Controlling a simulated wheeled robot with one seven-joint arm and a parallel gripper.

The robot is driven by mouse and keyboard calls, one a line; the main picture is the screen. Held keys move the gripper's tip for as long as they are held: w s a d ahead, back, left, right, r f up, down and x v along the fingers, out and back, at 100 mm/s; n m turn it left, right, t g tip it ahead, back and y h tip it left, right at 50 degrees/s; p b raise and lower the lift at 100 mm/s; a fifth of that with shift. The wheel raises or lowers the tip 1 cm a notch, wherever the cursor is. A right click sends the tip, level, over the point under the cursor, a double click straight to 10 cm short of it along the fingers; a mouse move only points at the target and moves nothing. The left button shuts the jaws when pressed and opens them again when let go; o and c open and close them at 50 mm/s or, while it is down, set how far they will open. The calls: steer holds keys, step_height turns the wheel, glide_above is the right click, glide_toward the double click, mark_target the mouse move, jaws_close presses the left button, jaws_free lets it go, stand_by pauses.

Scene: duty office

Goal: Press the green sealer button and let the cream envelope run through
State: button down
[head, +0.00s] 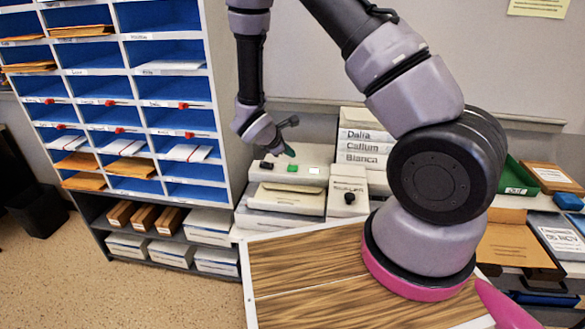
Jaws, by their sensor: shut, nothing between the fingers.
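The sealer (318,155) is a pale box on the back counter, left of the stacked name boxes. The green button (292,168) sits on its top, between a black knob (266,165) and a small white lit square (313,170). My gripper (289,151) is shut and empty, its tips pointing down just above and behind the green button; I cannot tell whether they touch it. A flat cream shape (285,191) shows at the sealer's front, perhaps the cream envelope; I cannot tell for sure.
A sorting rack (122,101) with blue compartments, several holding envelopes, stands left. Name boxes (363,146) and a box with a black knob (348,197) are right of the sealer.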

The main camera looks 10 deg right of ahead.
mark_target(293, 169)
steer(key=shift+f, duration=1.1)
steer(key=shift+f, duration=0.15)
stand_by(1.2)
steer(key=shift+f, duration=0.25)
